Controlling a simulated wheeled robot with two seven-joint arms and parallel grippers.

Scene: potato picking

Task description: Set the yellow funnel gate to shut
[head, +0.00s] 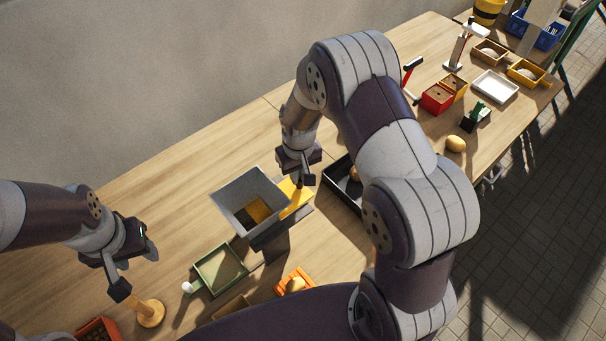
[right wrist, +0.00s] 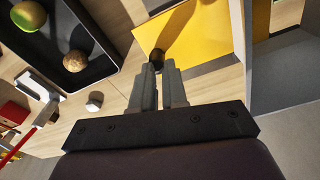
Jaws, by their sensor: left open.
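The grey funnel (head: 237,192) stands on the table in the middle of the head view. Its yellow gate (head: 303,196) sticks out on the right side as a flat plate, and yellow also shows inside the funnel. In the right wrist view the gate plate (right wrist: 205,35) fills the top middle, with a small dark knob (right wrist: 156,57) on it. My right gripper (head: 298,182) is over the plate; its fingertips (right wrist: 157,70) are close together at the knob and look shut on it. My left gripper (head: 135,275) is open and empty, left of the funnel.
A black tray (head: 341,195) with produce stands just right of the gate. The table behind the funnel is clear.

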